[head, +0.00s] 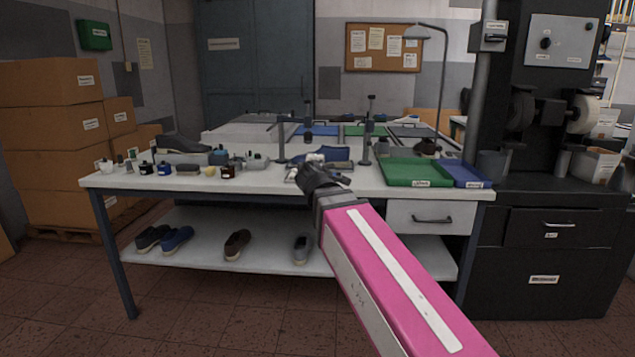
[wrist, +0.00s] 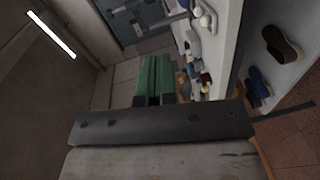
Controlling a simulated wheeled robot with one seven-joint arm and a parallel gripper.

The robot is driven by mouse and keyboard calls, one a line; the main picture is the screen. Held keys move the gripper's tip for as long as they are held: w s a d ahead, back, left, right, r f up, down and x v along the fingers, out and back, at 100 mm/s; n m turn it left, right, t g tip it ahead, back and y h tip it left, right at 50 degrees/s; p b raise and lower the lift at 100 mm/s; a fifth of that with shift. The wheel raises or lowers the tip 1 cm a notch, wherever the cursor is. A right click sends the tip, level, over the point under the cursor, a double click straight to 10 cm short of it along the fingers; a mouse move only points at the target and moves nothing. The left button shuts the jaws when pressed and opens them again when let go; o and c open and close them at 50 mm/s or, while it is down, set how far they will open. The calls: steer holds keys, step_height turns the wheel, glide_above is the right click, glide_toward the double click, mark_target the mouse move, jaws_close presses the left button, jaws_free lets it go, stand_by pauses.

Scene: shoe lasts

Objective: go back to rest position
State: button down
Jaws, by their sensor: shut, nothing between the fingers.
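My gripper (head: 314,177) is at the end of my pink arm, in front of the workbench's front edge in the head view. It hides part of the bench top behind it. In the wrist view its green fingers (wrist: 154,76) lie together with nothing between them. The workbench (head: 365,186) has a white top. In the wrist view the bench and its lower shelf appear turned on their side at the right.
A green tray (head: 415,172) and a blue tray (head: 466,174) sit at the bench's right end. Small bottles and jars (head: 165,168) stand at the left. Shoes (head: 237,244) rest on the lower shelf. Cardboard boxes (head: 50,125) are stacked left, a black machine (head: 545,130) stands right.

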steer(key=s+d+f+m+g+h, duration=0.15)
steer(key=d+f+m+g, duration=0.4)
steer(key=f, duration=0.75)
steer(key=s+d+f+m+g+h, duration=0.1)
steer(key=s+d+f+m+g, duration=0.15)
steer(key=d+f, duration=0.75)
steer(key=s+d+f+m+g+y, duration=0.1)
steer(key=s+f+m+g, duration=0.3)
steer(key=f, duration=0.6)
steer(key=s+d+f+m+g+y, duration=0.2)
steer(key=s+d+f+m+g, duration=0.1)
steer(key=s+f, duration=0.6)
step_height(320, 180, down, 2)
steer(key=shift+m+g, duration=0.6)
steer(key=shift+g, duration=0.2)
